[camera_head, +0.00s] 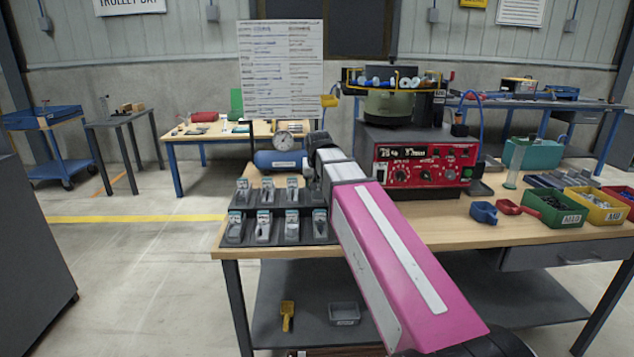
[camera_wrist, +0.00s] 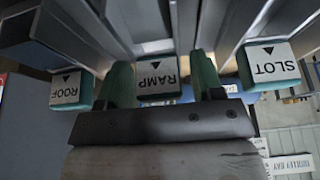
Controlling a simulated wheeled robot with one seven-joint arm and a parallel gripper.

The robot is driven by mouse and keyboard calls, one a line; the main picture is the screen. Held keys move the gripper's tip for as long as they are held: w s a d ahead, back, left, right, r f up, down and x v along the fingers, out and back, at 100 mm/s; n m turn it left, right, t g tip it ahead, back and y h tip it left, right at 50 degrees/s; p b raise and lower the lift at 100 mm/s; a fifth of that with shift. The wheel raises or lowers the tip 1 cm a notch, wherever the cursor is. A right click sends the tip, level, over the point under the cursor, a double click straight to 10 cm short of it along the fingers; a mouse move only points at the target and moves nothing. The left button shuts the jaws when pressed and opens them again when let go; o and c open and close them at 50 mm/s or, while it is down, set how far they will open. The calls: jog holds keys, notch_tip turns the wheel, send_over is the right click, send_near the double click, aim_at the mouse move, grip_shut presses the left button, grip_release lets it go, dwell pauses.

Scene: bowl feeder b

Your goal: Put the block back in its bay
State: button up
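A block labelled RAMP (camera_wrist: 157,85) shows in the wrist view between the two green fingers of my gripper (camera_wrist: 160,66). A narrow gap shows between the block and the right finger, and the fingers look open around it. A ROOF block (camera_wrist: 70,92) is to its left and a SLOT block (camera_wrist: 270,65) to its right. In the head view, the dark rack (camera_head: 277,241) holds two rows of small labelled blocks. My gripper (camera_head: 309,174) is at the right end of its back row, and my arm hides that corner. Labels there are too small to read.
A pressure gauge on a blue tank (camera_head: 280,160) stands right behind the rack. The red feeder unit (camera_head: 422,165) with its bowl is right of my arm. Blue and red scoops (camera_head: 484,212) and colored bins (camera_head: 553,208) lie farther right. The bench front between is clear.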

aim_at(318, 191)
jog(key=shift+r, duration=0.1)
jog(key=v, duration=1.2)
